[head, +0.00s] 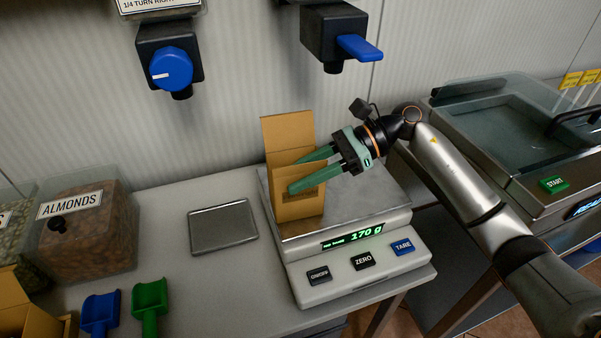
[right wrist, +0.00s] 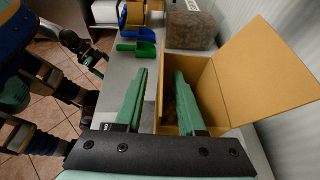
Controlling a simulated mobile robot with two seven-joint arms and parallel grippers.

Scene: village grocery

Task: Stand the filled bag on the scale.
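The filled bag (head: 299,207), a brown open-topped bag with a raised back flap, stands upright on the scale's steel plate, toward its left side. The scale (head: 346,277) reads 170 g. My right gripper (head: 301,170) reaches in from the right, with its fingers apart on either side of the bag's front wall. In the right wrist view, one finger is inside the bag (right wrist: 262,70) and the other outside, with gaps visible. Dark contents show inside. What seems to be my left gripper (right wrist: 90,55) is small at the left of that view; its fingers are unclear.
A metal tray (head: 223,228) lies left of the scale. A blue scoop (head: 99,313), a green scoop (head: 150,305) and an almonds bin (head: 84,235) stand farther left. Dispensers with a blue knob (head: 171,68) and blue lever (head: 360,47) hang above. A sealing machine (head: 520,130) stands right.

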